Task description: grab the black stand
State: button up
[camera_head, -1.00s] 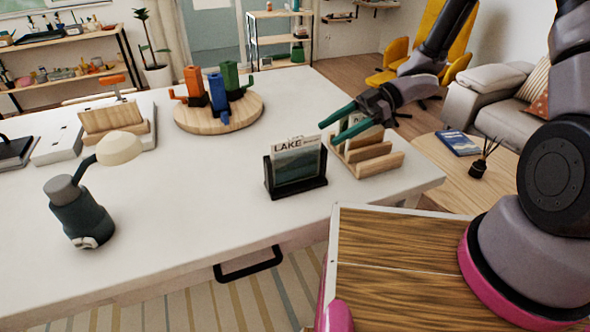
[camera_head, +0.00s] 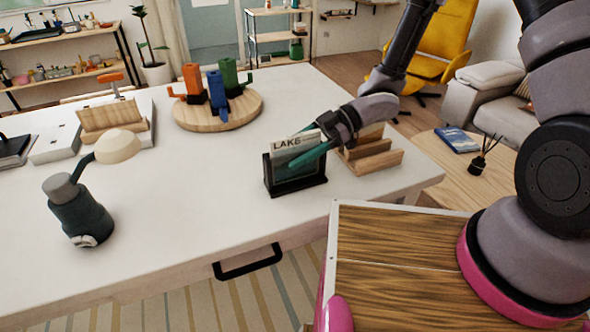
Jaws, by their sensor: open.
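The black stand (camera_head: 297,187) sits on the white table near its front right. It holds an upright card (camera_head: 285,146) with the word "LAKE" at its top. My gripper (camera_head: 303,149) is at the stand's upper right, with its green fingers open. One finger crosses in front of the card, and the other is mostly hidden behind the card's top. I cannot tell whether the fingers touch the card or the stand.
A wooden slotted holder (camera_head: 376,158) stands just right of the stand, partly behind my gripper. A round wooden board (camera_head: 218,115) with orange, blue and green pieces is farther back. A dark lamp-like object (camera_head: 80,215) stands at left. The table's middle is clear.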

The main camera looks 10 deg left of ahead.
grip_shut()
dwell(1.4)
